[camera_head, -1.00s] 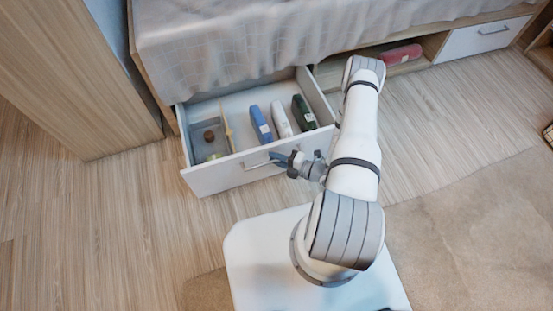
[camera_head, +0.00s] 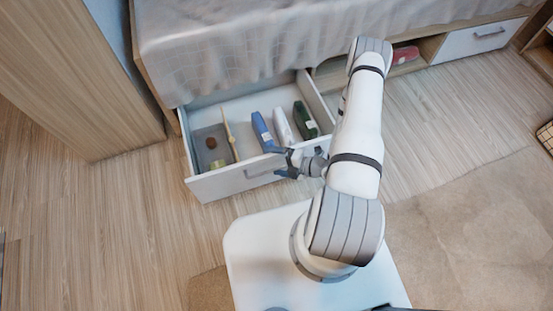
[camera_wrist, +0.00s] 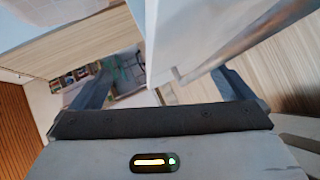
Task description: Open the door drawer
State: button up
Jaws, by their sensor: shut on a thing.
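The drawer (camera_head: 215,185) under the bed stands pulled well out, with its white front facing me. Its bar handle (camera_head: 262,173) runs across the front; the handle also shows as a metal bar in the wrist view (camera_wrist: 235,45). My gripper (camera_head: 277,164) is at the handle's right end, shut on the handle. One finger lies near the top edge of the front and the other lower. In the wrist view, my fingers (camera_wrist: 162,88) sit wide on either side of the handle and panel edge. Their exact contact is hard to make out.
Inside the drawer are a blue bottle (camera_head: 262,130), a white bottle (camera_head: 282,126), a dark green bottle (camera_head: 304,119) and a grey tray (camera_head: 205,140). A wooden cabinet (camera_head: 95,75) stands left. Another closed drawer (camera_head: 480,40) is at upper right. Floor at left is clear.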

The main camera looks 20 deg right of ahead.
jog(key=shift+s+d+r, duration=0.3)
jog(key=shift+d+r, duration=0.35)
jog(key=shift+d, duration=0.15)
jog(key=shift+s+d, duration=0.4)
jog(key=c, duration=1.4)
jog(key=shift+o, duration=0.2)
jog(key=shift+s+d+r, duration=0.2)
jog(key=shift+s+d, duration=1.75)
jog(key=shift+d, duration=0.25)
jog(key=w+a+r+n+g+h+p, duration=0.15)
jog(key=r+n+g+p, duration=0.45)
jog(key=r+n, duration=0.95)
jog(key=w+a+r+n+g+p, duration=0.25)
jog(key=r+n+p, duration=0.5)
jog(key=r, duration=1.45)
jog(key=s+r+n+t+h+p, duration=0.1)
jog(key=s+r+n+h+p, duration=0.2)
jog(key=r, duration=0.9)
jog(key=s+r+n+t+h+p, duration=0.1)
jog(key=s+r+n+h+p, duration=0.2)
jog(key=r+n+p, duration=0.3)
jog(key=s+a+r+n+t+h+p, duration=0.1)
jog(key=s+r+n+h+p, duration=0.2)
jog(key=r+n, duration=1)
notch_tip(320, 180, up, 5)
jog(key=h+p, duration=0.1)
jog(key=p, duration=0.1)
jog(key=shift+r+p, duration=0.15)
jog(key=shift+p, duration=0.15)
